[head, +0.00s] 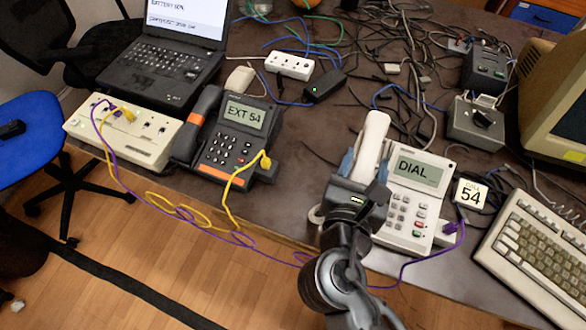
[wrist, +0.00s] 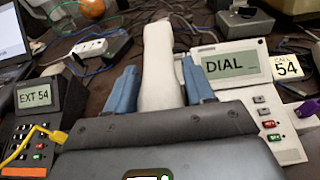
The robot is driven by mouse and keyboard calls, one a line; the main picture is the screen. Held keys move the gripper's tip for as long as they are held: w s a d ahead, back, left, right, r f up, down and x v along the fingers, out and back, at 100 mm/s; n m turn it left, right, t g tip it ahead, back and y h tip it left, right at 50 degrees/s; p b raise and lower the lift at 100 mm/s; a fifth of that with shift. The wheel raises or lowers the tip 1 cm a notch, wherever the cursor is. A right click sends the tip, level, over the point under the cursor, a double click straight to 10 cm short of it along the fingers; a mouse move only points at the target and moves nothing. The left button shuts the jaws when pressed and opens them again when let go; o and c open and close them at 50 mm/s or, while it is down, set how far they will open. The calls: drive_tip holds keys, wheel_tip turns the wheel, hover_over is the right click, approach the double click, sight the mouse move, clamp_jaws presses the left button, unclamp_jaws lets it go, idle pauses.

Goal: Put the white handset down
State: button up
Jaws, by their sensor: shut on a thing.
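The white handset (head: 373,142) is upright-leaning above the left part of the white phone (head: 409,205), whose screen reads DIAL. My gripper (head: 362,164), with blue fingers, is shut on the handset, one finger on each side. In the wrist view the handset (wrist: 158,68) stands between the blue fingertips, and the white phone's screen (wrist: 232,64) is just to its right. My wrist hides the handset's lower end and the phone's left side, so I cannot tell whether the handset touches the cradle.
A dark phone (head: 229,135) reading EXT 54 stands to the left, with yellow and purple cables hanging over the desk's front edge. A beige keyboard (head: 540,255) and a note (head: 469,194) reading CALL 54 are to the right. Tangled cables and a power strip (head: 290,65) lie behind.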

hover_over(300, 191)
wheel_tip(300, 191, down, 6)
drive_tip(key=shift+f+b, duration=0.2)
drive_tip(key=shift+b, duration=0.15)
drive_tip(key=shift+f, duration=2)
drive_tip(key=shift+f, duration=0.15)
drive_tip(key=o, duration=1.1)
drive_tip(key=shift+o, duration=0.2)
drive_tip(key=shift+r, duration=0.2)
drive_tip(key=v, duration=1.2)
drive_tip(key=shift+d+b, duration=0.1)
drive_tip(key=shift+b, duration=0.25)
